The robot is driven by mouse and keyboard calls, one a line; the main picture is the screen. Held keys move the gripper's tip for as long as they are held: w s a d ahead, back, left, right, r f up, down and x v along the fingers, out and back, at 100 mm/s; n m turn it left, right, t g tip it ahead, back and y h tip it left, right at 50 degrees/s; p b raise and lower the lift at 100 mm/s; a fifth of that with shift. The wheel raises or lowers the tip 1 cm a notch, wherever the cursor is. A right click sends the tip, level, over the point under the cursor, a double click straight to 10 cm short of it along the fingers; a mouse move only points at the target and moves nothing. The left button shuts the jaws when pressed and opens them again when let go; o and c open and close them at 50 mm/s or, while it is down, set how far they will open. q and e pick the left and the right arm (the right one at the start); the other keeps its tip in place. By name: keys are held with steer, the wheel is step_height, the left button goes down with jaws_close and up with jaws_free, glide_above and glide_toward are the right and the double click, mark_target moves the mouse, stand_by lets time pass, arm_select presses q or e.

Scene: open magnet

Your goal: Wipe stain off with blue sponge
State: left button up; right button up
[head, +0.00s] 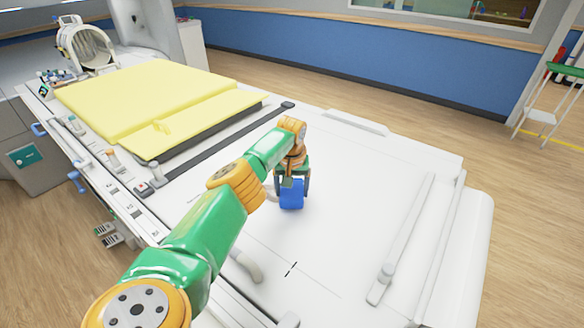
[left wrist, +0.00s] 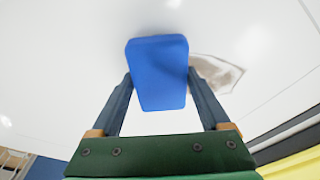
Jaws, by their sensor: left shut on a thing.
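The blue sponge (head: 291,194) is held between the fingers of my left gripper (head: 292,182), over the white table top (head: 350,165). In the left wrist view the sponge (left wrist: 158,72) sits between the two fingers of the gripper (left wrist: 160,85), which is shut on it. A brownish-grey stain (left wrist: 218,72) shows on the white surface just right of the sponge there, partly hidden behind the sponge and a finger. In the head view the stain is mostly hidden by the gripper and arm. I cannot tell whether the sponge touches the surface. My right gripper is not in view.
A yellow pad (head: 145,95) covers the far left part of the table. A white rail with a knob (head: 402,240) runs along the right side. Small clamps and fittings line the left edge.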

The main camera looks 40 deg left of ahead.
arm_select(q)
steer(key=shift+s, duration=0.1)
steer(key=shift+f+b, duration=0.65)
steer(key=shift+f, duration=0.4)
stand_by(0.4)
